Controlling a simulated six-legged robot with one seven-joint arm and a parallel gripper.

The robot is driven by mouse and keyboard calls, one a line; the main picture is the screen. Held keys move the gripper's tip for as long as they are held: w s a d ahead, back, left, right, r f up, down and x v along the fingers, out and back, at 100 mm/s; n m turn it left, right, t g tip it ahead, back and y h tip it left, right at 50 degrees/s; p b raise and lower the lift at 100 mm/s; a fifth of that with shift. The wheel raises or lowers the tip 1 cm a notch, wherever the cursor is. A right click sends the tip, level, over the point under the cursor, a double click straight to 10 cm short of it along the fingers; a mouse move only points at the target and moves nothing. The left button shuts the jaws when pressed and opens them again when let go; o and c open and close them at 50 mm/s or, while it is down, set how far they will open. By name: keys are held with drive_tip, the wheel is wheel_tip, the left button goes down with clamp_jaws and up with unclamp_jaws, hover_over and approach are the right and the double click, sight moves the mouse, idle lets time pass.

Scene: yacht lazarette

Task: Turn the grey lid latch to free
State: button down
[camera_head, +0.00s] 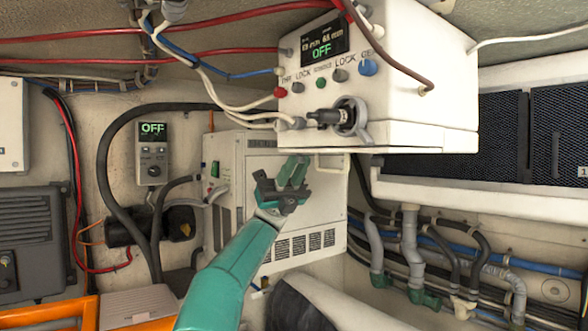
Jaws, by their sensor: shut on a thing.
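My gripper (297,162) is at the end of my teal arm, just below the white control box and in front of the louvred cabinet. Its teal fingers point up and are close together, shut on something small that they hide. A grey ring-shaped fitting (356,116) with a short lever sits on the box's lower front, up and to the right of my fingertips and apart from them. A black knob or plug (324,117) is beside it. I cannot tell for sure which part is the grey lid latch.
The white control box (420,90) overhangs from above; its display reads OFF. Red, blue and white cables cross its left side. The louvred cabinet (230,170) stands behind my gripper. A small controller (153,150) also reads OFF. Pipes and hoses (410,250) crowd the lower right.

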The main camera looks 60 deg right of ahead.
drive_tip(key=shift+m+t+y, duration=0.7)
drive_tip(key=shift+t+y, duration=0.2)
drive_tip(key=shift+y, duration=0.3)
drive_tip(key=shift+t+y, duration=0.3)
drive_tip(key=c, duration=1.3)
unclamp_jaws()
drive_tip(key=shift+d, duration=0.1)
drive_tip(key=shift+c, duration=0.2)
drive_tip(key=v, duration=0.7)
drive_tip(key=shift+f, duration=0.15)
